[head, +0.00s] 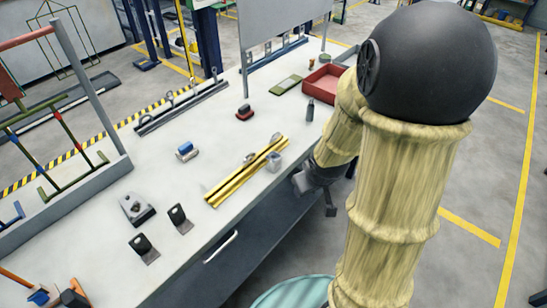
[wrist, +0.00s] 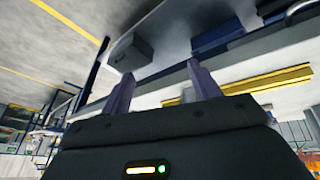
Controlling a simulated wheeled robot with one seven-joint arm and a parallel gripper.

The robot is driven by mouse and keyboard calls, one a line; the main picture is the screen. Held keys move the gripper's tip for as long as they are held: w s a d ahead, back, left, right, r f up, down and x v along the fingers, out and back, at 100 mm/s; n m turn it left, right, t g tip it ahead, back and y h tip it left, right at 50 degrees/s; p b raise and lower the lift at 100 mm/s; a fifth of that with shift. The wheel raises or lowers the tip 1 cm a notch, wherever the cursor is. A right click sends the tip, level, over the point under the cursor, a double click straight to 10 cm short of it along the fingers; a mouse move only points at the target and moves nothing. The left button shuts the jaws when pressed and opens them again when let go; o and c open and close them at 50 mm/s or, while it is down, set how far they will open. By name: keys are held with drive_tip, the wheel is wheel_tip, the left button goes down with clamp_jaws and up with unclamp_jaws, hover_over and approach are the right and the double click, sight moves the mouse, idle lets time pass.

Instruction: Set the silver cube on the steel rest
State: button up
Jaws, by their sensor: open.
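A small silver-grey cube (head: 274,162) stands on the table beside the right part of the yellow bars. A small grey shape by the yellow bar in the wrist view (wrist: 188,94) may be the same cube. I cannot tell for sure which piece is the steel rest; a grey metal block (head: 136,208) with a dark recess on top lies at the left of the table. My gripper (head: 301,184) is at the table's front edge, to the right of the cube. In the wrist view my gripper (wrist: 162,86) has its two fingers apart with nothing held between them.
Yellow bars (head: 238,178) lie across the mid-table. Two black upright pieces on plates (head: 180,217) stand at the front left. A blue-and-white block (head: 187,151), a red-and-dark item (head: 244,112), a dark bottle (head: 310,111) and a red tray (head: 324,84) are further back.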

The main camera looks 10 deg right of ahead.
sight(279, 160)
drive_tip(key=d+n+t+y+p, duration=0.1)
drive_tip(key=t+y+p, duration=0.1)
drive_tip(key=y, duration=0.1)
drive_tip(key=w+d+r+n+t+y+p, duration=0.1)
drive_tip(key=n+t+y+p, duration=0.1)
drive_tip(key=y, duration=0.1)
drive_tip(key=w+d+r+n+t+y+p, duration=0.1)
drive_tip(key=n+t+y+p, duration=0.1)
drive_tip(key=shift+w+d+r+y+p, duration=0.15)
drive_tip(key=shift+w+r+y+p, duration=0.1)
drive_tip(key=shift+y+p, duration=0.15)
drive_tip(key=p+x, duration=0.2)
drive_tip(key=x, duration=1)
drive_tip(key=shift+w, duration=0.15)
drive_tip(key=shift+p+x, duration=1)
drive_tip(key=shift+x, duration=1.6)
drive_tip(key=shift+r, duration=0.1)
